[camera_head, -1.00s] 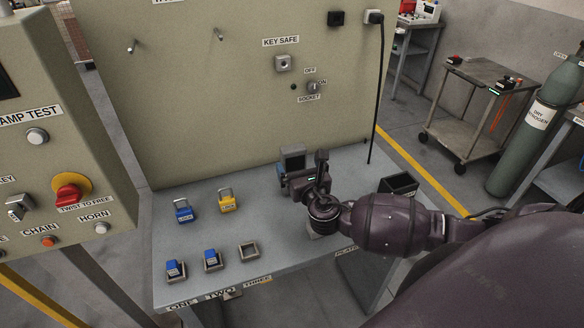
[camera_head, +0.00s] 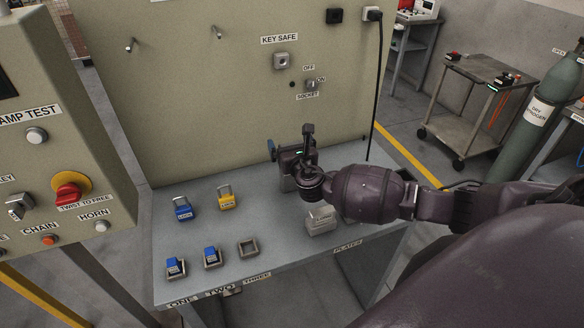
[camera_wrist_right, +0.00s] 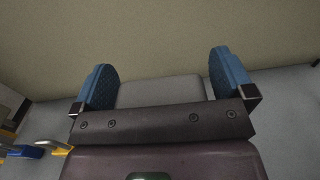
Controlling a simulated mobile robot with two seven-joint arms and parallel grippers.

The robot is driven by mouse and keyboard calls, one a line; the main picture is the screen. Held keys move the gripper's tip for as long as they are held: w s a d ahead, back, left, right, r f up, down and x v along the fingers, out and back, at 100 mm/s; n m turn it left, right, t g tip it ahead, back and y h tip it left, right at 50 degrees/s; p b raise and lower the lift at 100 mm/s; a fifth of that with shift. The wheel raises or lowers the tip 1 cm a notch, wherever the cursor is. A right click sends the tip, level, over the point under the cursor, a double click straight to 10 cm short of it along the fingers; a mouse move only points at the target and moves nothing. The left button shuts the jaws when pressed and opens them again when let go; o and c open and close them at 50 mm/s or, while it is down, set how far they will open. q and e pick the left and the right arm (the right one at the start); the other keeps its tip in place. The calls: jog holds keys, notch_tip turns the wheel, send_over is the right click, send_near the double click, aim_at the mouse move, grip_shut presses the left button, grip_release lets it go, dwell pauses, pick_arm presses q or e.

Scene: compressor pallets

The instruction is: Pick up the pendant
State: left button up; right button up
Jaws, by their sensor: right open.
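My right gripper (camera_head: 289,152) is over the back of the grey bench, close to the panel, with one blue fingertip showing at its left. In the right wrist view the gripper (camera_wrist_right: 164,82) is open, with its two blue fingers wide apart. A light grey block-like thing (camera_wrist_right: 160,91) lies between the fingers; the view does not show them closed on it. I cannot tell for sure that it is the pendant. In the head view the gripper and wrist hide most of that spot. My left gripper is not in view.
The bench (camera_head: 215,230) carries a blue padlock (camera_head: 183,209), a yellow padlock (camera_head: 227,200), small square holders (camera_head: 248,248) at the front and a pale labelled box (camera_head: 321,219). A black cable (camera_head: 373,90) hangs down the panel (camera_head: 200,100). A trolley (camera_head: 470,100) stands at the right.

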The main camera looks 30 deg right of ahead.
jog(key=shift+c, duration=0.5)
jog(key=c, duration=1.2)
jog(key=shift+c, duration=0.9)
jog(key=shift+r, duration=0.1)
